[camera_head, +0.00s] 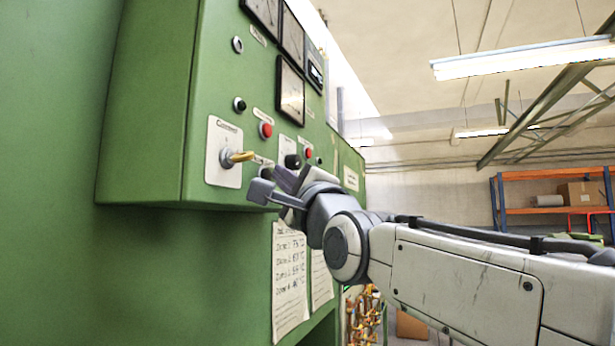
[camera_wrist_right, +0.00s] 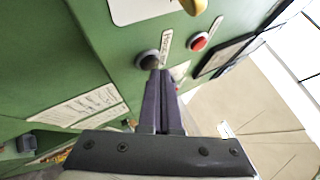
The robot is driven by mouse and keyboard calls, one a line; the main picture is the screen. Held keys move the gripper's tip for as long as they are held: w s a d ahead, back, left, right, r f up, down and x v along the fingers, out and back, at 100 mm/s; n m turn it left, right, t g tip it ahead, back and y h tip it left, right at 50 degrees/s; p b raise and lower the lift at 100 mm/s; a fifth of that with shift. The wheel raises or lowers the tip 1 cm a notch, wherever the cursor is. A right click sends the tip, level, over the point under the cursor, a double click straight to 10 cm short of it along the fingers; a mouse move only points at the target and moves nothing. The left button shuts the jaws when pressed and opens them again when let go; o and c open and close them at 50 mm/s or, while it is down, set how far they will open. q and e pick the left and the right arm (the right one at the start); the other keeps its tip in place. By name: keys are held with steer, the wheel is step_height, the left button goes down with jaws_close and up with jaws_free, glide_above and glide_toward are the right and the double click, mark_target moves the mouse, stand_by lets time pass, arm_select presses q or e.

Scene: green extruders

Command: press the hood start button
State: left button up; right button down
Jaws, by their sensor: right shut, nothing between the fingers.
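The hood start button appears to be the dark round button (camera_wrist_right: 148,59) beside a small white label in the right wrist view; the fingertips partly cover it. In the head view it shows as a small dark knob (camera_head: 266,172) beside my gripper, below a red button. My right gripper (camera_head: 282,176) is shut and empty, its fingers close together and pointing at the panel. In the wrist view its tips (camera_wrist_right: 160,76) overlap the button's lower edge; I cannot tell whether they touch. My left gripper is not in view.
The green panel (camera_head: 150,110) also carries a yellow key switch (camera_head: 237,157), red buttons (camera_head: 265,130), another black button (camera_head: 239,104) and dark meters (camera_head: 291,92). Paper sheets (camera_head: 290,280) hang below. Shelving (camera_head: 555,211) stands far right.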

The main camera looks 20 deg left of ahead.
steer(key=shift+a, duration=0.4)
stand_by(0.6)
steer(key=shift+d+b, duration=0.65)
steer(key=shift+d, duration=0.15)
steer(key=shift+d, duration=0.1)
steer(key=d+p, duration=0.1)
steer(key=d, duration=0.3)
steer(key=shift+s+d, duration=0.15)
steer(key=shift+d, duration=0.25)
stand_by(0.6)
